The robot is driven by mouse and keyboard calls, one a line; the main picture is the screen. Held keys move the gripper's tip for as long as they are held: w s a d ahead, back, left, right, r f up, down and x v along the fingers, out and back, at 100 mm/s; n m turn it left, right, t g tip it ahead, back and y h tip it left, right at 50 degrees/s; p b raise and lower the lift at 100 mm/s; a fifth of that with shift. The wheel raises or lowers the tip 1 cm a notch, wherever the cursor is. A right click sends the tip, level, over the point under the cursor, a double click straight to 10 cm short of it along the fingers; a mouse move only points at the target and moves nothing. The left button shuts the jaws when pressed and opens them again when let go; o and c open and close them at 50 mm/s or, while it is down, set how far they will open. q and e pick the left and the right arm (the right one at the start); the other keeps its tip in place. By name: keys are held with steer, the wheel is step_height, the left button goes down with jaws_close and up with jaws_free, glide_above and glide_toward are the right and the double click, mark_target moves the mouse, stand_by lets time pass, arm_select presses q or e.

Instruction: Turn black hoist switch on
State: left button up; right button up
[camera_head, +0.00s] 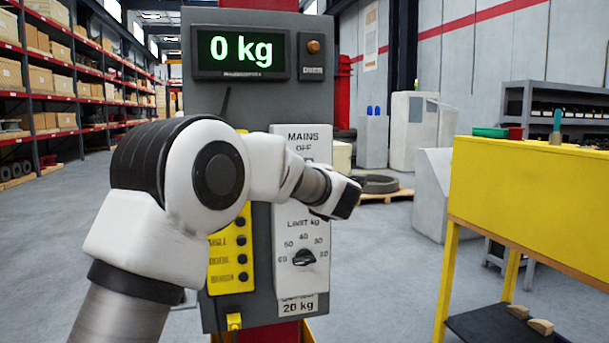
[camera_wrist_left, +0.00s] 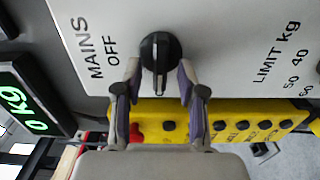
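The black hoist switch (camera_wrist_left: 160,56) is a round knob with a raised grip on the light grey panel, beside the words MAINS and OFF in the left wrist view. My left gripper (camera_wrist_left: 160,76) is open, with one finger on each side of the knob. Small gaps seem to show between the fingers and the knob; I cannot tell if either touches. In the head view my left arm covers the switch, and its fingers are hidden; only the MAINS and OFF lettering (camera_head: 303,141) shows above it. My right gripper is not in view.
Below the switch is a black LIMIT KG dial (camera_head: 304,258). A yellow button strip (camera_head: 230,262) with a red button (camera_wrist_left: 136,131) runs beside the panel. The display (camera_head: 240,51) reads 0 kg. A yellow bench (camera_head: 530,205) stands to the right.

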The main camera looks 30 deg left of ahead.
arm_select(q)
steer(key=v, duration=1.2)
steer(key=shift+f, duration=0.1)
